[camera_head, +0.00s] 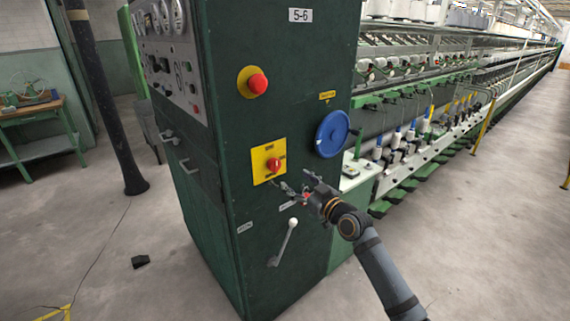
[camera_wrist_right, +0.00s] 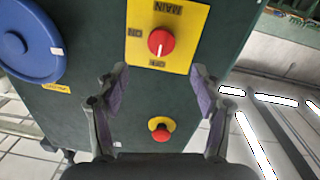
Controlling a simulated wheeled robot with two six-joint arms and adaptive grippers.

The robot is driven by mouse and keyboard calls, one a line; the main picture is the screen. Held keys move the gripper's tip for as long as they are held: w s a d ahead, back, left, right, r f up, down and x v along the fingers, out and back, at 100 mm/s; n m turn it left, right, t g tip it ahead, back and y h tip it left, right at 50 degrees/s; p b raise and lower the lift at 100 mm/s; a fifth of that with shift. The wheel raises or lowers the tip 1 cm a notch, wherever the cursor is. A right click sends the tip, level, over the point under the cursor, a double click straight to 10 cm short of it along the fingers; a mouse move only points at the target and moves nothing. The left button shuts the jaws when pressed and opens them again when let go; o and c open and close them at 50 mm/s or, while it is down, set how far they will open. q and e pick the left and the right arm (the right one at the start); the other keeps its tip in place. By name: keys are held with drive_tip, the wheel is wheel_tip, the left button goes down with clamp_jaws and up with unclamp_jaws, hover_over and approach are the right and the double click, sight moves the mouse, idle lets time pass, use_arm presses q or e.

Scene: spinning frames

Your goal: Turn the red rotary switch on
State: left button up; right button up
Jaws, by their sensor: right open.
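The red rotary switch (camera_head: 273,164) sits on a yellow plate (camera_head: 259,159) on the dark green cabinet's front. In the right wrist view, which is upside down, the switch (camera_wrist_right: 161,41) shows a white mark that appears to face the OFF label; MAIN and ON labels are also on the plate (camera_wrist_right: 193,20). My right gripper (camera_head: 296,182) is open and empty, just below and right of the switch in the head view. In the wrist view its fingers (camera_wrist_right: 160,80) are spread, apart from the switch. My left gripper is not in view.
A red mushroom button (camera_head: 257,83) on a yellow disc is above the plate. A blue handwheel (camera_head: 332,133) is to the right, and a white lever (camera_head: 286,240) is below. The spinning machine (camera_head: 440,110) runs back at right.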

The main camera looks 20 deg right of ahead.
sight(276, 166)
drive_tip(key=p+x, duration=0.1)
drive_tip(key=x, duration=0.9)
drive_tip(key=shift+s+a+f+p, duration=0.1)
drive_tip(key=shift+p, duration=0.2)
drive_tip(key=shift+w+a, duration=0.2)
drive_tip(key=shift+w, duration=0.1)
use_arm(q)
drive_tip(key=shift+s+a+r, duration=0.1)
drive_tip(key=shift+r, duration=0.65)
use_arm(e)
drive_tip(key=shift+d, duration=0.1)
drive_tip(key=shift+c, duration=0.5)
drive_tip(key=c, duration=1)
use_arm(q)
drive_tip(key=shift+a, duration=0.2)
use_arm(e)
drive_tip(key=shift+c, duration=0.2)
